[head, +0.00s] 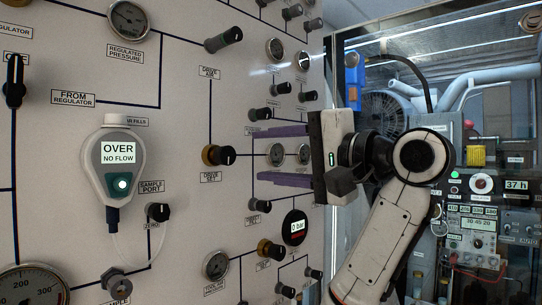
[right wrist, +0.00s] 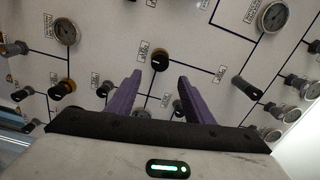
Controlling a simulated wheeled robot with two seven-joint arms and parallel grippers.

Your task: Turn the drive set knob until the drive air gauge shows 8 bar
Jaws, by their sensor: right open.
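The drive set knob (head: 215,156) is a black knob on a brass collar, with its label below it. My right gripper (head: 251,155) is open, its two purple fingers pointing left at the panel, level with the knob and to its right in the head view. In the right wrist view, a brass-collared knob (right wrist: 160,60), apparently the same one, shows just beyond and between the fingertips (right wrist: 159,78). The fingers appear apart from it. No gauge is legibly labelled drive air; the drive air label (head: 209,72) sits below an upper black knob (head: 224,39). My left gripper is not in view.
Other knobs and gauges crowd the panel, including a regulated pressure gauge (head: 128,20) and a round display (head: 294,227) reading 0 bar. A handheld meter (head: 115,165) with a tube hangs at left. Glass and machinery stand at right.

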